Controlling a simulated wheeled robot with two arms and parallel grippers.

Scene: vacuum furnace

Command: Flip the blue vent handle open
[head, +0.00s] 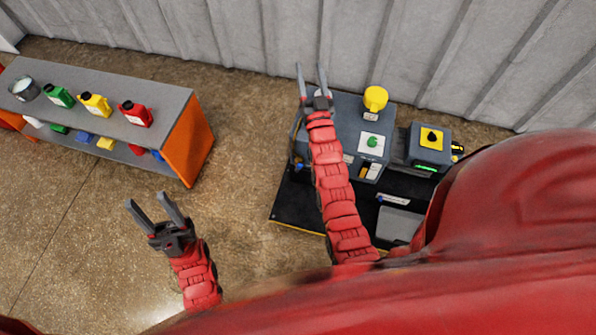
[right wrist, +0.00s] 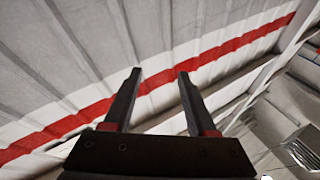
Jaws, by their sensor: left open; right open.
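The grey furnace unit (head: 345,112) stands on a black base at right of centre in the head view. A small blue part (head: 298,162), possibly the vent handle, shows low on its left side, just left of my right forearm; its shape is too small to tell. My right gripper (head: 310,67) is open and empty, raised above the unit's back left corner. In the right wrist view its open fingers (right wrist: 159,72) point at the wall and hold nothing. My left gripper (head: 145,198) is open and empty over the floor, left of the unit.
A yellow knob (head: 375,98) and a green button (head: 372,142) are on the unit. A smaller box (head: 430,142) with a yellow top sits to its right. A shelf (head: 181,95) with several coloured bottles stands at left. Floor between is clear.

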